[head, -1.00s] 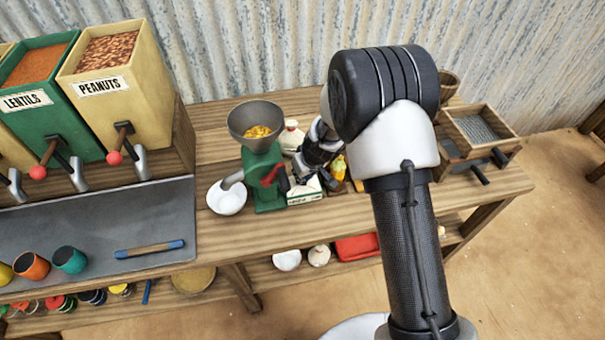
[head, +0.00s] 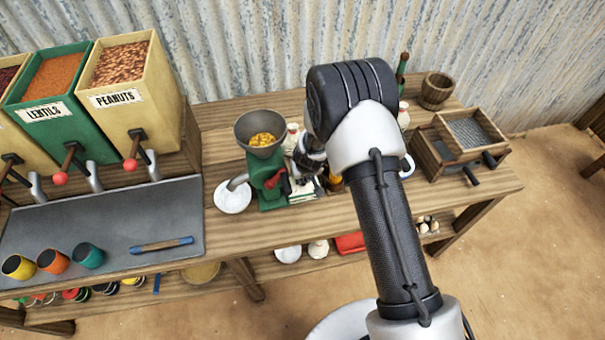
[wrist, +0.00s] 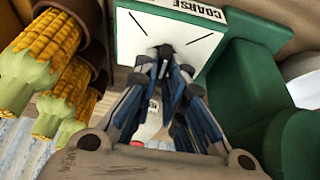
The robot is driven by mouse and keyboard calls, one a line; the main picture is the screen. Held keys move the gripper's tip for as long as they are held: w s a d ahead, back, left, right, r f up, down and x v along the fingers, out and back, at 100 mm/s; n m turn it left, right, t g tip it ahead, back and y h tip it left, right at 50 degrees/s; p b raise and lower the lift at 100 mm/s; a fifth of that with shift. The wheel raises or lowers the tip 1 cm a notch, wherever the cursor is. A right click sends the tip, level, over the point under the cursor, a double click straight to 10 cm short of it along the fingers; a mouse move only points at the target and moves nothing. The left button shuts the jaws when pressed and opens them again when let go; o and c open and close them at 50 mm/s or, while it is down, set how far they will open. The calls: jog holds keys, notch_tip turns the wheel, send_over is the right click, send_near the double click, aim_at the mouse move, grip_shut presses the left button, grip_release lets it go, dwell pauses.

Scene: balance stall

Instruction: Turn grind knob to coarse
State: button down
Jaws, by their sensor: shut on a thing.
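The green grinder (head: 270,183) stands on the bench in the head view, with a grey hopper (head: 243,129) of yellow kernels on top and a red handle at its side. A white dial plate (wrist: 128,45) with a green edge and the word COARSE (wrist: 207,12) shows in the wrist view, with black lines on it. The dark grind knob (wrist: 165,51) stands at the plate's middle, mostly covered by my fingertips. My gripper (wrist: 165,62) is shut on the knob. In the head view my gripper (head: 308,165) is beside the grinder's right side, partly hidden by my arm.
Several corn cobs (wrist: 45,50) lie close to the left of my fingers. A white bowl (head: 232,197) stands under the grinder's spout. A wooden sieve box (head: 433,157) stands at the bench's right. Bins, cups and a grey mat (head: 110,225) fill the left.

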jog(key=c, duration=1.7)
grip_release()
jog(key=shift+o, duration=0.2)
jog(key=b, duration=0.3)
jog(key=shift+w+f+n, duration=0.1)
jog(key=shift+f+n, duration=0.1)
jog(key=shift+n, duration=0.1)
